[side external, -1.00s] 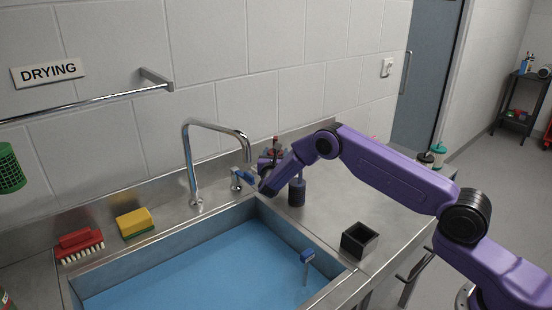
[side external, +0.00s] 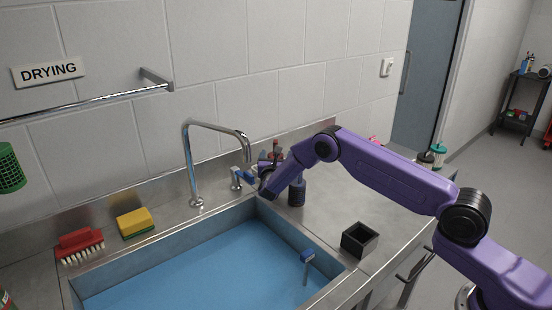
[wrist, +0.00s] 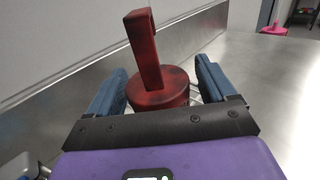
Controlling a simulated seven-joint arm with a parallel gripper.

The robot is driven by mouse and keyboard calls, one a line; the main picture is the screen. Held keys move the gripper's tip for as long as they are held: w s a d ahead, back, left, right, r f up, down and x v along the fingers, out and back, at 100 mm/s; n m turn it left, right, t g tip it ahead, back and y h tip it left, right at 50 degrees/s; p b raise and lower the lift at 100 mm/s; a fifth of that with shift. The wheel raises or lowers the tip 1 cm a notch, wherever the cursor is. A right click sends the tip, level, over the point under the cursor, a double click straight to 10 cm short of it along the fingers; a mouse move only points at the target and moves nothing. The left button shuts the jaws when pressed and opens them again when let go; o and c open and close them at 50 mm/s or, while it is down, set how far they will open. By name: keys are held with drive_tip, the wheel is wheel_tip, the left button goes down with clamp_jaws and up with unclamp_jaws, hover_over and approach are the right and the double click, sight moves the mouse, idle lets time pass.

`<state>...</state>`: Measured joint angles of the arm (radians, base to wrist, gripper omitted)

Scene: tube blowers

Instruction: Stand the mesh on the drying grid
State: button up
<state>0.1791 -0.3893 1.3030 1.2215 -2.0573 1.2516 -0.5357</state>
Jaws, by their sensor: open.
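A dark red piece with a round base and an upright looped handle (wrist: 148,50) stands ahead of my gripper in the wrist view. My gripper (wrist: 160,78) is open, with one blue finger on each side of the red base; I cannot tell whether they touch it. Thin wires (wrist: 194,92) show beside the base, partly hidden. A green perforated mesh cup (side external: 9,170) is at the left edge. I cannot tell which thing is the task's mesh or the drying grid.
The sink (side external: 180,276) has a tall tap (side external: 190,160) behind it. A dark cylinder (side external: 297,190) stands close to my gripper. A black open box (side external: 359,240), a red brush (side external: 80,243) and a yellow sponge (side external: 134,222) sit around the sink. The right counter is mostly clear.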

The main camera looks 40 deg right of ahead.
sight(275, 143)
drive_tip(key=v, duration=0.2)
drive_tip(key=shift+s+a, duration=0.15)
drive_tip(key=shift+a, duration=0.1)
wheel_tip(275, 143, up, 7)
drive_tip(key=shift+s+f, duration=0.1)
drive_tip(key=shift+s, duration=0.1)
drive_tip(key=shift+s+a+r, duration=0.2)
drive_tip(key=shift+a+r, duration=0.05)
drive_tip(key=s+a+r+m+g+y, duration=0.1)
drive_tip(key=s+a+m+g+y, duration=0.2)
drive_tip(key=s, duration=1.5)
drive_tip(key=s+a+r+m+g+y, duration=0.1)
drive_tip(key=s+a+m+g+y, duration=0.2)
drive_tip(key=s, duration=1.5)
drive_tip(key=s+a+r+m+g+y, duration=0.1)
drive_tip(key=s+a+m+g+y, duration=0.2)
drive_tip(key=s, duration=1.5)
drive_tip(key=m+g+y, duration=0.3)
drive_tip(key=m+y, duration=0.1)
drive_tip(key=m, duration=0.1)
drive_tip(key=shift+a+g, duration=0.3)
